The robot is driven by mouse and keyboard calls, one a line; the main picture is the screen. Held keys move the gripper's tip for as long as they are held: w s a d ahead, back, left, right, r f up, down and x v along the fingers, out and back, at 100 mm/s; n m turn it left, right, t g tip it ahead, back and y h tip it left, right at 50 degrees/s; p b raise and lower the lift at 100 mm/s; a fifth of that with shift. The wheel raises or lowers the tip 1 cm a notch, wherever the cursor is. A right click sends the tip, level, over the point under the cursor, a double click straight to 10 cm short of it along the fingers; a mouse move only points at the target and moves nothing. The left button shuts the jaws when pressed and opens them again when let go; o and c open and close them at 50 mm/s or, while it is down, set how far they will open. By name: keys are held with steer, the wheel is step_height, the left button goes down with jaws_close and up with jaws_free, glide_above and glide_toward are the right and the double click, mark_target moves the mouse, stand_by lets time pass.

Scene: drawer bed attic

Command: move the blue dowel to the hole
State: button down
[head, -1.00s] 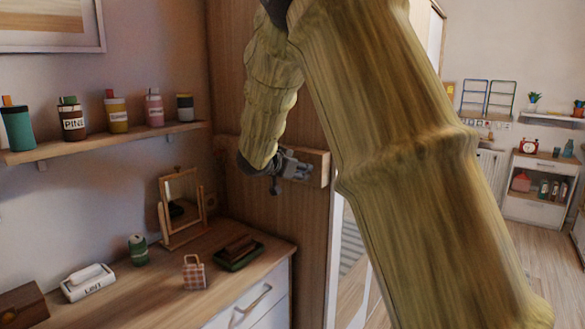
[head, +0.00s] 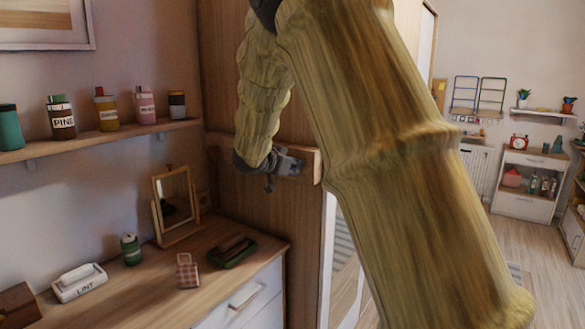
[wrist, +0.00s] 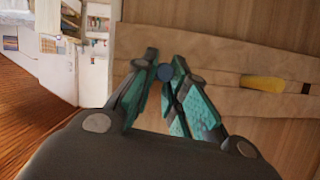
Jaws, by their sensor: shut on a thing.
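My gripper (wrist: 160,76) is shut on the blue dowel (wrist: 165,72). In the wrist view only the dowel's round blue end shows between the teal-padded fingertips. A wooden strip (wrist: 212,68) on the wooden panel lies behind the fingers. A dark hole (wrist: 306,87) is in the strip at far right, beside a yellow dowel (wrist: 262,83). In the head view my gripper (head: 287,164) is in front of the strip (head: 309,166); the dowel cannot be made out there. I cannot tell whether the dowel touches the strip.
A dresser (head: 150,290) stands below, with a small mirror (head: 178,203), a lint box (head: 80,284) and a green tray (head: 232,253). A shelf (head: 95,139) with several bottles is at left. Open floor (head: 512,240) lies at right.

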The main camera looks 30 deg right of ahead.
steer(key=s+a+p, duration=0.2)
steer(key=a+p, duration=0.1)
steer(key=a, duration=0.3)
steer(key=shift+s, duration=0.25)
stand_by(2.2)
steer(key=shift+d, duration=0.1)
stand_by(0.4)
